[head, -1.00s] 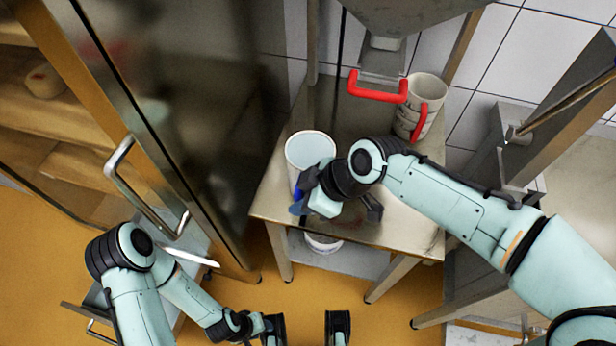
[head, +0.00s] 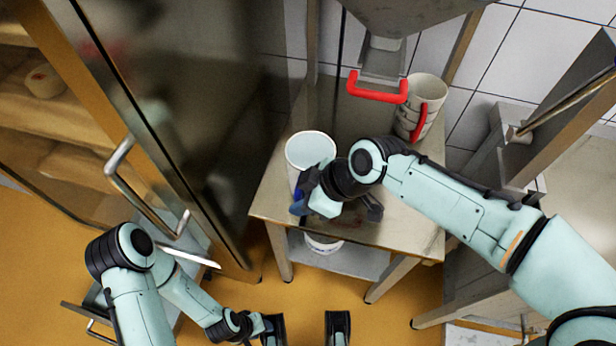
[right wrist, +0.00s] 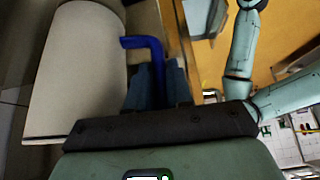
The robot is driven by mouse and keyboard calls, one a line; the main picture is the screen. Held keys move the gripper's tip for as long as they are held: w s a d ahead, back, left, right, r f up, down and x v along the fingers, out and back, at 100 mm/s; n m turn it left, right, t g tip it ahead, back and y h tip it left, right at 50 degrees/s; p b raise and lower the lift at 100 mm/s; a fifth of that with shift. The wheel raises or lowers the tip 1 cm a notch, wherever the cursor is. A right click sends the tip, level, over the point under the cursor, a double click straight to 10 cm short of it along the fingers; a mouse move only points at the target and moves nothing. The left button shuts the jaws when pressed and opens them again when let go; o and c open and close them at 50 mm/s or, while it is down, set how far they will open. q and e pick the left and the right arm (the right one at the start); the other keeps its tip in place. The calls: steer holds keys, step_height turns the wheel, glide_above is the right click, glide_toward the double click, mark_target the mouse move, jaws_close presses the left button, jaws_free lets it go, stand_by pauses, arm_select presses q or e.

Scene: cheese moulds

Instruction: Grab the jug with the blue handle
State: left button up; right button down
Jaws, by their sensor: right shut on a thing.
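The jug with the blue handle (head: 309,148) stands upright on the left side of the small metal table (head: 408,229). It fills the left of the right wrist view (right wrist: 75,75), with its blue handle (right wrist: 147,44) between my fingers. My right gripper (head: 302,202) reaches in from the right and is shut on that handle; it also shows in the right wrist view (right wrist: 158,88). My wrist hides part of the jug's lower side in the head view. My left gripper (head: 305,328) is low in the head view, away from the table, its fingers apart with nothing between them.
A jug with a red handle (head: 427,92) stands at the table's back right, near a red lever (head: 377,88) under a metal hopper. A white container (head: 322,243) sits on the lower shelf. A glass-door cabinet with a metal handle (head: 130,180) stands at the left.

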stand_by(0.4)
steer(key=shift+w+r, duration=0.1)
steer(key=shift+r, duration=0.05)
steer(key=shift+r, duration=0.15)
